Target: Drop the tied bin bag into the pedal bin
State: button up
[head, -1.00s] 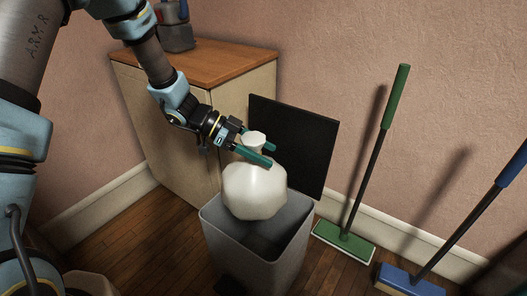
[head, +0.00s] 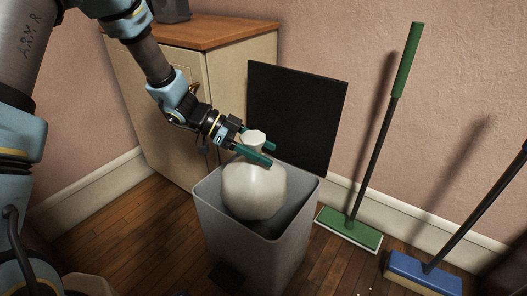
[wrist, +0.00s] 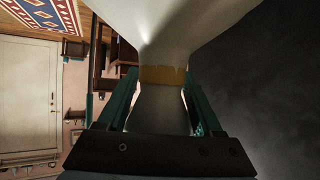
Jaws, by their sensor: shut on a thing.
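The tied bin bag (head: 254,190) is white and rounded, with a knotted neck at its top. My gripper (head: 256,147) is shut on the neck, one green finger on each side. In the wrist view the neck (wrist: 160,105) sits between the fingers with a yellowish tie (wrist: 163,74) around it. The bag hangs in the mouth of the grey pedal bin (head: 240,246), its lower part below the rim. The bin's black lid (head: 297,112) stands open behind. Whether the bag touches the inside of the bin I cannot tell.
A wooden-topped cabinet (head: 180,105) stands behind the bin on the left. A green broom (head: 350,228) and a blue broom (head: 425,273) lean at the right near the wall. Wooden floor shows around the bin.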

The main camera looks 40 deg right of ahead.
aim_at(273, 173)
jog(key=shift+f+b, duration=2.75)
jog(key=shift+f, duration=0.1)
jog(key=shift+r, duration=0.1)
jog(key=o, duration=1.4)
jog(key=p+v, duration=0.3)
jog(key=v, duration=0.7)
jog(key=shift+w+a+r, duration=0.1)
jog(key=shift+w+a, duration=0.2)
jog(key=shift+s, duration=0.1)
